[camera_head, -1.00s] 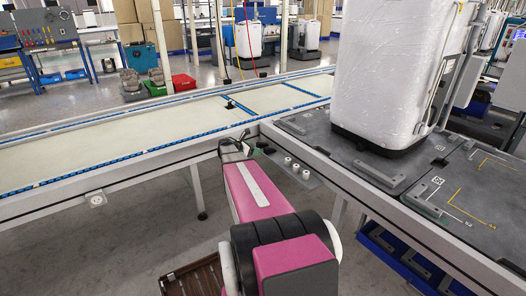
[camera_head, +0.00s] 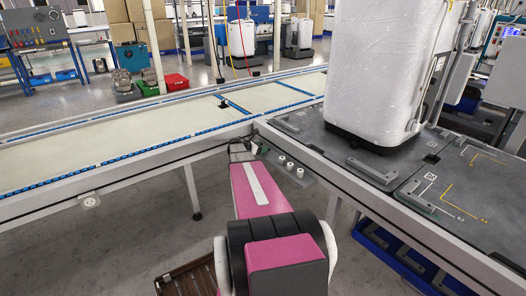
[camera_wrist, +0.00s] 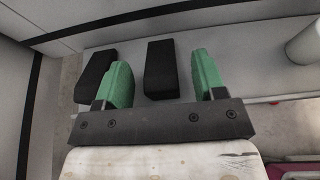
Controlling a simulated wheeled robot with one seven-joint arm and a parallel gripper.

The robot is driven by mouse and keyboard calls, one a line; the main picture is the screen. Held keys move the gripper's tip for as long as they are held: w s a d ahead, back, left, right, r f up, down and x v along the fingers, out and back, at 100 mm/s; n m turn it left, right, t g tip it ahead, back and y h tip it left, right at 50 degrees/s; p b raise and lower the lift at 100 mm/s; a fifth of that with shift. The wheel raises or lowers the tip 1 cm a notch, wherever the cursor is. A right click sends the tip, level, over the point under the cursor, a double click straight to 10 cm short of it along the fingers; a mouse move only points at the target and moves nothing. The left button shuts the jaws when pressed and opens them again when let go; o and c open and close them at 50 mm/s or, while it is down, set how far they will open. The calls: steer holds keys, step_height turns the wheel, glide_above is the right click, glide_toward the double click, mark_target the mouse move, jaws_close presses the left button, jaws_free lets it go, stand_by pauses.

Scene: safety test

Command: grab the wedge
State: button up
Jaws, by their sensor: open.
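Two black blocks lie on a narrow light grey ledge in the wrist view; either could be the wedge, and I cannot tell which. One black block (camera_wrist: 161,68) lies in the gap between my fingers. The other black block (camera_wrist: 95,72) lies left of it, partly behind the left finger. My gripper (camera_wrist: 163,78) has two green fingers spread apart, with nothing clamped between them. In the head view my gripper (camera_head: 241,150) is small and mostly hidden by my arm, near the conveyor's side. The blocks cannot be made out there.
White cylinders stand on the ledge (camera_head: 303,178) right of my gripper; one cylinder (camera_wrist: 305,42) shows in the wrist view. A pale conveyor (camera_head: 120,150) runs behind. A dark worktop (camera_head: 345,160) with a large wrapped white unit (camera_head: 380,75) is at right. A brown slatted crate (camera_head: 188,280) sits low.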

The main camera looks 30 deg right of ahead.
steer(key=c, duration=1)
steer(key=shift+r, duration=0.1)
